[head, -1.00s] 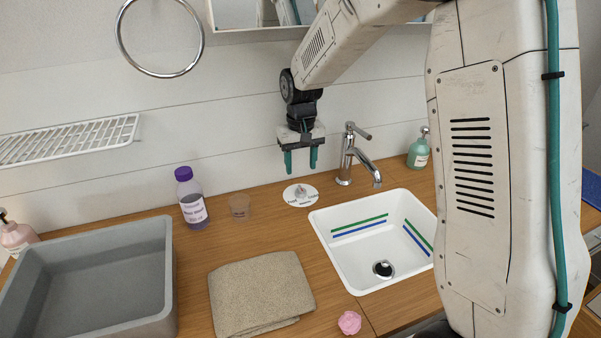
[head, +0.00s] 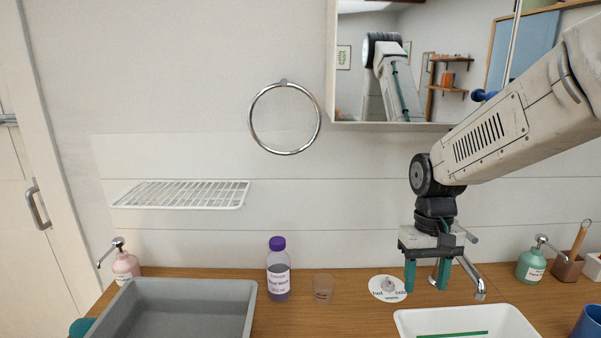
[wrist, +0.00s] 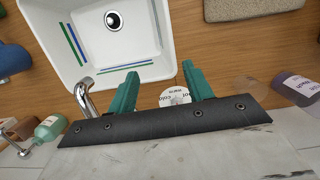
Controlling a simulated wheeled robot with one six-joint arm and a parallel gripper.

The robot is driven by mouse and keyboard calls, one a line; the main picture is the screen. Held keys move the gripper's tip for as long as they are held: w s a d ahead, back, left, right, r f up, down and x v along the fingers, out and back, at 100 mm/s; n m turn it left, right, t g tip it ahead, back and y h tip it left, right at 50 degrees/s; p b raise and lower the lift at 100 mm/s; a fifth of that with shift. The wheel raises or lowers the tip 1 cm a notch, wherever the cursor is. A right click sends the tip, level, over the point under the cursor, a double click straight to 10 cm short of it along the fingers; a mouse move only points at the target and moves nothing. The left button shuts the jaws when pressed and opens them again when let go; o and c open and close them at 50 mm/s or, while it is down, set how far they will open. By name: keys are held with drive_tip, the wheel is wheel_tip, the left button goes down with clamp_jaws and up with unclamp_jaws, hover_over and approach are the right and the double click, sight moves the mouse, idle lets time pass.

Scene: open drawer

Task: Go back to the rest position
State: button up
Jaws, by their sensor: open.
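My gripper (head: 426,275) hangs down over the back of the counter, in front of the faucet (head: 472,276) and to the right of the round white hot/cold dial (head: 388,288). Its two teal fingers are apart with nothing between them. In the wrist view my gripper (wrist: 160,92) shows open, with the dial (wrist: 174,97) seen beyond and between the fingers. The faucet also shows in the wrist view (wrist: 84,98), left of the fingers. The white sink (wrist: 150,62) lies beyond the fingers there.
A grey basin (head: 180,310), a purple-capped bottle (head: 278,272) and a small clear cup (head: 323,286) stand to the left. A wire rack (head: 180,194), a metal ring (head: 284,118) and a mirror cabinet (head: 420,60) are on the wall. A green soap dispenser (head: 531,263) stands right.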

drive_tip(key=s+d+r+t, duration=0.1)
drive_tip(key=s+r, duration=0.3)
drive_tip(key=s, duration=0.6)
drive_tip(key=s+r+t, duration=0.2)
drive_tip(key=s+r, duration=0.2)
drive_tip(key=s, duration=0.7)
drive_tip(key=shift+d+r, duration=0.2)
drive_tip(key=shift+d, duration=0.15)
